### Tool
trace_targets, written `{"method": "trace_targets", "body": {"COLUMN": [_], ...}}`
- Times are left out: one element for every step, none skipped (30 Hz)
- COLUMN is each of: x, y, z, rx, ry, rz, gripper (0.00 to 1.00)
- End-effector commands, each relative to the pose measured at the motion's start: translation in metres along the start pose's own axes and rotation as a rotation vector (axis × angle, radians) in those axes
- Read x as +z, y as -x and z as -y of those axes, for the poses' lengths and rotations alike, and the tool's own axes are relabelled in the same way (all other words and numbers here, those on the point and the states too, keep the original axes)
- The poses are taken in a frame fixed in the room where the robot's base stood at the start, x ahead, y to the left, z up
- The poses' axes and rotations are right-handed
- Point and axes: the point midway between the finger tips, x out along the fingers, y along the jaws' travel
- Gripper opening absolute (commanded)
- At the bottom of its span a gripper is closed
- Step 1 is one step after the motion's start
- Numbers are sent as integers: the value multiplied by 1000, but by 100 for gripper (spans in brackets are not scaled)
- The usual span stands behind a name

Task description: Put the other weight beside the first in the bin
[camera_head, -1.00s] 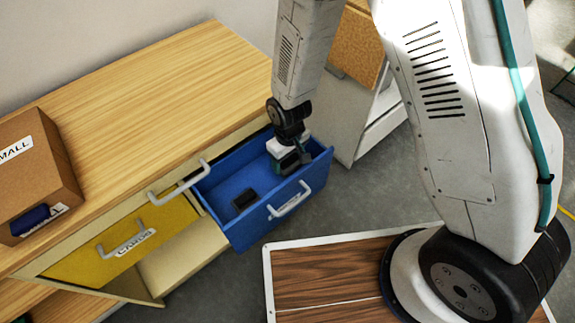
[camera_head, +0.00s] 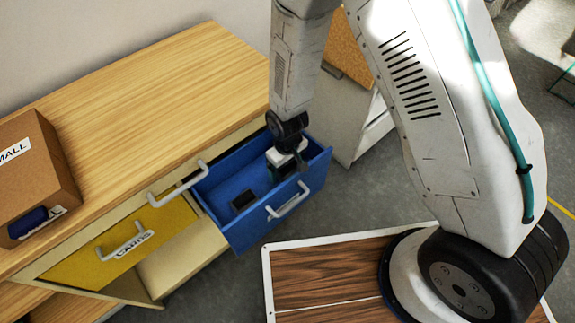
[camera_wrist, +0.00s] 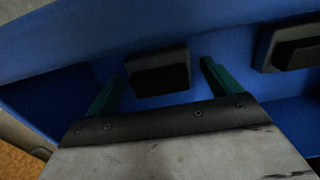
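Two dark block-shaped weights lie in the open blue drawer (camera_head: 230,181). In the wrist view, one dark weight (camera_wrist: 157,75) is between and just beyond my two green fingers, with a gap at its right side. The other dark weight (camera_wrist: 295,45) is at the right edge of that view. In the head view, one weight (camera_head: 243,200) lies near the drawer's left end; the one near the gripper cannot be made out clearly. My gripper (camera_wrist: 163,72) is open, reaching down into the drawer's right part. Its fingertips are mostly hidden in the head view.
A cardboard box (camera_head: 45,170) labelled SMALL stands on the wooden cabinet top (camera_head: 150,90). A closed yellow drawer (camera_head: 120,240) labelled CARDS is left of the blue one. The drawer walls close in around my gripper. A brown wood panel (camera_head: 325,285) lies on the floor.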

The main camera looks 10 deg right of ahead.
Motion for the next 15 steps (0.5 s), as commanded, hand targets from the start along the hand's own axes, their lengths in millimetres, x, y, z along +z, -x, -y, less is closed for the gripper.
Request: {"method": "trace_targets", "body": {"x": [0,0,0,-1,-1,-1,-1,-1,-1,-1,-2,-2,-2,-1,-1], "y": [1,2,4,6,10,15,20,25,33,39,46,55,61,67,76], "z": [0,0,0,0,0,0,0,0,0,0,0,0,0,0,0], "rx": [0,0,0,0,0,0,0,0,0,0,1,1,1,1,0], "ry": [0,0,0,0,0,0,0,0,0,0,0,0,0,0,0], "rz": [0,-1,-2,-2,-3,-4,-4,-4,-5,-4,-6,-6,-6,-6,-5], "gripper": [90,90,90,90,90,90,90,90,90,90,90,90,90,90,90]}}
